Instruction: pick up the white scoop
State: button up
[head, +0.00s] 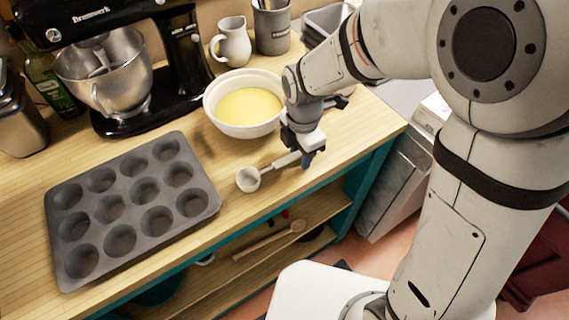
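The white scoop (249,180) is at the front edge of the wooden counter, right of the muffin tin. Its cup faces up on the left and its handle runs right and up to my gripper. My gripper (306,160) points down at the handle's end, near the counter's front edge. The fingers are small and partly hidden, so I cannot tell whether they are closed on the handle. I also cannot tell whether the scoop rests on the counter or hangs just above it.
A white bowl of yellow batter (248,107) stands close behind my gripper. A grey muffin tin (133,208) lies to the left. A black stand mixer (128,65), a white jug (233,42) and a grey utensil pot (272,28) stand at the back. A wooden spoon (268,241) lies on the shelf below.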

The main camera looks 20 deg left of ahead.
grip_shut()
jog(key=shift+r, duration=0.1)
dwell(0.3)
notch_tip(320, 180, up, 10)
jog(key=shift+f, duration=0.1)
dwell(0.3)
